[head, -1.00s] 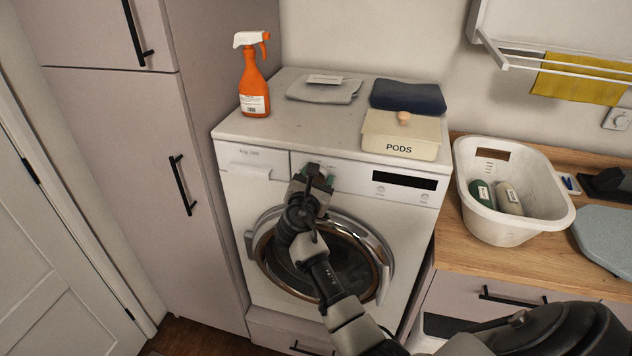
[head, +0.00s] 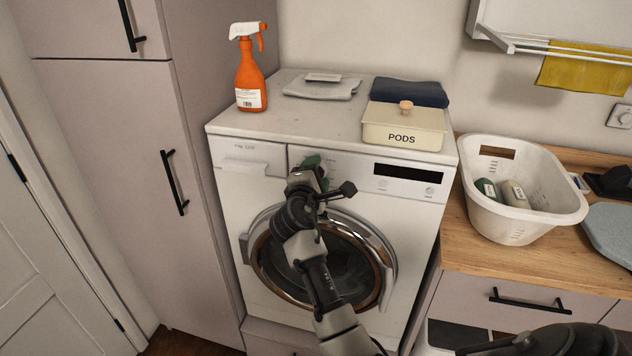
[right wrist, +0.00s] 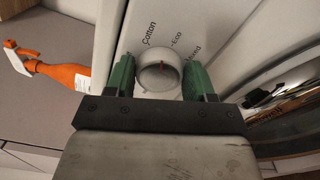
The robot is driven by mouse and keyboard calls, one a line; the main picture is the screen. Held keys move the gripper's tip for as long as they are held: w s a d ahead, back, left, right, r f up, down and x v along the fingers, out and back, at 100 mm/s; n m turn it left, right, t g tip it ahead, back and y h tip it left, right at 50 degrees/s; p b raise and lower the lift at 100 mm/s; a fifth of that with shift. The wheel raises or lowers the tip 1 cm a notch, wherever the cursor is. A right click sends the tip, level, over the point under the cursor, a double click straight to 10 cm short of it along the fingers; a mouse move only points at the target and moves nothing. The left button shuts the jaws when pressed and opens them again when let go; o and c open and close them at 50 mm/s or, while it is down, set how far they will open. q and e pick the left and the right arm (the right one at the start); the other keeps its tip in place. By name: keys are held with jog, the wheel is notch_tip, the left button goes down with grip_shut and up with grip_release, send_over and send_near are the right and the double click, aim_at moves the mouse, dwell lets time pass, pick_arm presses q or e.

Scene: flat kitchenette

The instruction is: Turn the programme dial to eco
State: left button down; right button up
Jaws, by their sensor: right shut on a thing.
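The programme dial (right wrist: 158,72) is a round white knob with a short red mark on the washing machine's front panel, beside the printed words Cotton, Eco and Mixed. My right gripper (right wrist: 158,78) has its two green fingers on either side of the dial and is shut on it. I cannot tell for sure which word the red mark points to. In the head view the right gripper (head: 317,168) is at the upper front of the washing machine (head: 225,185) and hides the dial. My left gripper is not in view.
On the machine top are an orange spray bottle (head: 250,80), a grey cloth (head: 320,90), a dark folded cloth (head: 410,92) and a PODS box (head: 403,128). A white basket (head: 520,218) stands on the wooden counter (head: 490,245) at right. A tall cabinet (head: 120,150) flanks the left.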

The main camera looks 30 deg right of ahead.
jog(key=shift+f+m+b, duration=0.2)
jog(key=shift+m+b, duration=1)
jog(key=shift+m, duration=0.6)
jog(key=o, duration=0.9)
